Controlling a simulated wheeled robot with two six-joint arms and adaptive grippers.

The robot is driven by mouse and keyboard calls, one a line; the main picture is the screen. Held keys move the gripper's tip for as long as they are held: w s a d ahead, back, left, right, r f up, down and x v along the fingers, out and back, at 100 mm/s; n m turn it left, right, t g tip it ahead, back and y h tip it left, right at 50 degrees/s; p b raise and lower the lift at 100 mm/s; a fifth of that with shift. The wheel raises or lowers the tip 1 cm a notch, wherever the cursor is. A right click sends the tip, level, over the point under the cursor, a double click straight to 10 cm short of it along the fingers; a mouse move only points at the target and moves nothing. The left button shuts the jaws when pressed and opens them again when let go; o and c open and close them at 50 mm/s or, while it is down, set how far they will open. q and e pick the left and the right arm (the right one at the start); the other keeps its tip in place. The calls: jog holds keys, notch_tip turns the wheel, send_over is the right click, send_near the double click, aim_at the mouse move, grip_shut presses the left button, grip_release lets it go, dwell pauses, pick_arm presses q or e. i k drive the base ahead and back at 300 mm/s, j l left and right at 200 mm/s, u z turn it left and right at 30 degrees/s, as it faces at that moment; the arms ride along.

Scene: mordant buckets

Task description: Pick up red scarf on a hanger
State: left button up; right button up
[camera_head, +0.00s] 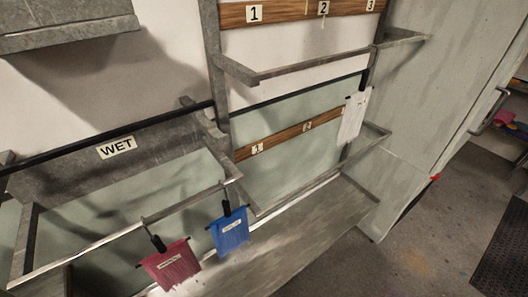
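The red scarf (171,266) is a dark red cloth with a small pale label, at the lower left of the head view. It hangs by a black hanger clip (158,243) from a grey metal rail (105,242) below the WET sign. A blue scarf (230,231) hangs on a similar black hanger just to its right, with a small gap between them. Neither of my grippers shows in this view.
A white scarf (353,115) hangs farther right near the numbered wooden strip (285,135). A WET sign (117,148) is on the grey rack behind the rail. A grey ledge (315,225) runs below. Dark floor (430,235) is open at the lower right.

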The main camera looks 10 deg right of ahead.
aim_at(173, 264)
jog(key=i+l, duration=0.1)
jog(key=l, duration=0.35)
jog(key=i+l, duration=0.15)
jog(key=l, duration=0.25)
jog(key=i+l, duration=0.1)
jog(key=l, duration=0.35)
jog(key=l+u, duration=0.1)
jog(key=u, duration=0.3)
jog(key=l+u, duration=0.1)
jog(key=u, duration=0.3)
jog(key=l+u, duration=0.1)
jog(key=u, duration=0.3)
jog(key=l+u, duration=0.1)
jog(key=u, duration=0.3)
